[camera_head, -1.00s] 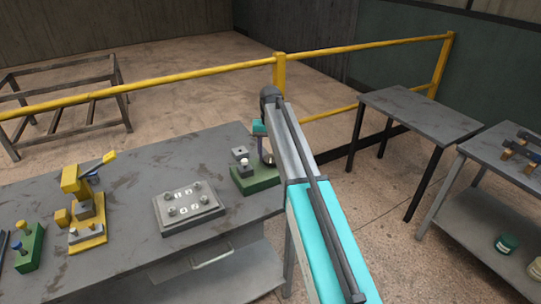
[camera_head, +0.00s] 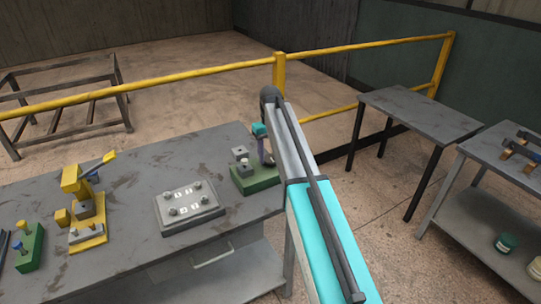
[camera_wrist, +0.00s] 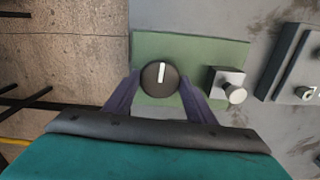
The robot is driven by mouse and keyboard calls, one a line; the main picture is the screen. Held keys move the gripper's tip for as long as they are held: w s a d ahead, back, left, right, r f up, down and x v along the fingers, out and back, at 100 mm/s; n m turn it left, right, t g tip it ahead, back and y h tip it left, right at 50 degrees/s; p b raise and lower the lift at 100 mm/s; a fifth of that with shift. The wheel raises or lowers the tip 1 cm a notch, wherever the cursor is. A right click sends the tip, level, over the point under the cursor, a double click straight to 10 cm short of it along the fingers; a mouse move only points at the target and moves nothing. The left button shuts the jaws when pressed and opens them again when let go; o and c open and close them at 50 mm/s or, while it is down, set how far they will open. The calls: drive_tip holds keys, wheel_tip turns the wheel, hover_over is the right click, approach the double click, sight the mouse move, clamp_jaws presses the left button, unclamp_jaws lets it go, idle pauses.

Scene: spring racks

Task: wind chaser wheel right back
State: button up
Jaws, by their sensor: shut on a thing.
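A dark round wheel (camera_wrist: 152,84) with a white line mark sits on a green base plate (camera_wrist: 215,48) in the wrist view. The mark stands nearly upright in that picture. My gripper (camera_wrist: 159,82) has its purple fingers on either side of the wheel and is shut on it. In the head view, the green base (camera_head: 258,184) is at the right end of the bench, with my gripper (camera_head: 265,155) at its far right side. The wheel is hidden by my arm there.
A grey block with a pale knob (camera_wrist: 228,86) stands on the same base, close beside my right finger. A grey panel with several knobs (camera_head: 189,207) and a yellow fixture (camera_head: 86,236) stand further left on the bench. A yellow rail (camera_head: 190,73) runs behind.

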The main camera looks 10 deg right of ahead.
sight(270, 158)
drive_tip(key=shift+w+r, duration=0.1)
drive_tip(key=o, duration=1)
drive_tip(key=shift+o, duration=0.2)
wheel_tip(270, 158, up, 14)
drive_tip(key=p, duration=0.7)
